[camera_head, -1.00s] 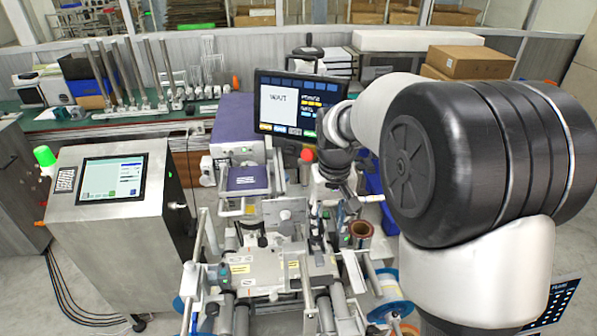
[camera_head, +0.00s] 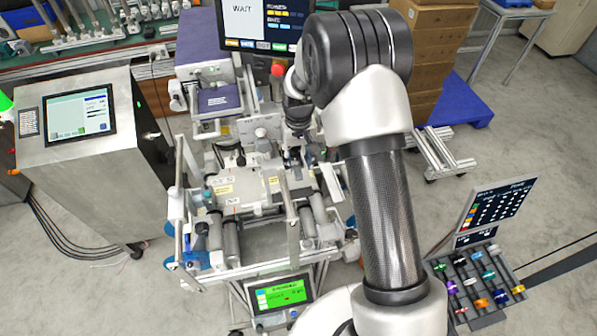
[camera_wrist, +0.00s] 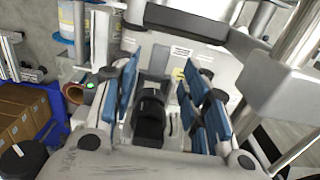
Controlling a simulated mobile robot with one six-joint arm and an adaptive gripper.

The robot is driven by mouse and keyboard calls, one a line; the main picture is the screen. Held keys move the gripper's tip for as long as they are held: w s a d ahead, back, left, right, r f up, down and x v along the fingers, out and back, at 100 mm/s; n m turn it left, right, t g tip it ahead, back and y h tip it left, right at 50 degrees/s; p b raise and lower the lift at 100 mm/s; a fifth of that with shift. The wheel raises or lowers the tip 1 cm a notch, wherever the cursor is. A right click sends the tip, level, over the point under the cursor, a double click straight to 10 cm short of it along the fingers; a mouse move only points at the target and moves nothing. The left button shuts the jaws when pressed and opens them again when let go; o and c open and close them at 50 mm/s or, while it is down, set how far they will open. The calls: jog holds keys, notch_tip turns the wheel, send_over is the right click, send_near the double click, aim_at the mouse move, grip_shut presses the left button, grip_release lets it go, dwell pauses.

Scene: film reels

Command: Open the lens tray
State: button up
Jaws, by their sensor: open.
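I cannot clearly pick out the lens tray in either view. The roller machine (camera_head: 265,185) stands in the middle of the head view, with a pale flat top between metal rollers. My gripper (camera_wrist: 160,62) is open over this machine in the wrist view, its blue-padded fingers spread apart. A black rounded part (camera_wrist: 150,118) shows between the fingers; I cannot tell whether it belongs to the machine or touches the gripper. White labels and a yellow label (camera_wrist: 178,72) show on the machine beyond. In the head view my arm largely hides the gripper.
A steel cabinet with a screen (camera_head: 66,118) stands at left. A monitor (camera_head: 265,25) and a red button (camera_head: 277,69) are behind the machine. A green-screen panel (camera_head: 279,294) is in front. Cardboard boxes (camera_head: 425,65) stand at back right; a rack of coloured reels (camera_head: 480,285) is at lower right.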

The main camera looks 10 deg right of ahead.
aim_at(299, 174)
notch_tip(299, 174, down, 6)
jog(key=shift+r, duration=0.25)
jog(key=shift+c, duration=0.4)
grip_shut()
dwell(0.4)
